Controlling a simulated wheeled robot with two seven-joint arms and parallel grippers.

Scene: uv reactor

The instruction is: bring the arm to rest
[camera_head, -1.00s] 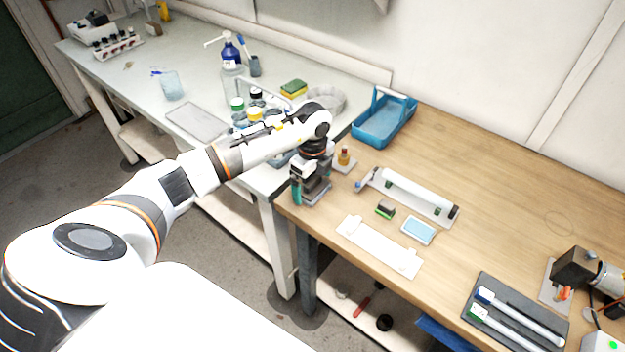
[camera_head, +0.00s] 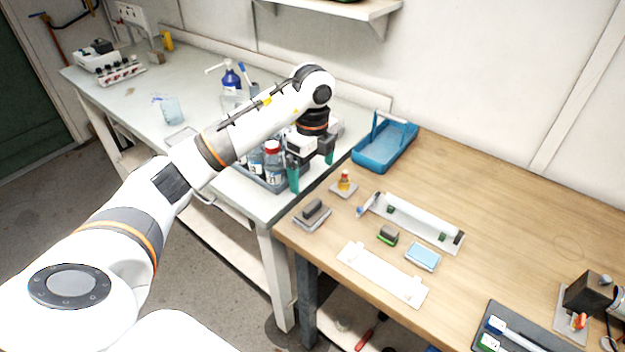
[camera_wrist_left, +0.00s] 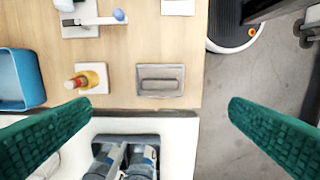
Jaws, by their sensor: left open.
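My left arm (camera_head: 215,150) reaches in from the left with its wrist bent down. My left gripper (camera_head: 312,174) has two green fingers that stand apart, with nothing between them. It hangs in the air near the corner where the white bench meets the wooden bench, above and behind a grey block (camera_head: 313,209) on a small plate. In the left wrist view the open fingers (camera_wrist_left: 160,108) show at both sides. The grey block (camera_wrist_left: 160,84) lies there on its plate near the bench edge, apart from the fingers. My right gripper is not in view.
A bottle caddy (camera_head: 270,181) stands close beside the gripper on the white bench. A blue basket (camera_head: 372,158), a small bottle (camera_head: 345,182), a long white holder (camera_head: 418,222) and a blue pad (camera_head: 422,256) are on the wooden bench. A shelf (camera_head: 345,12) hangs above.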

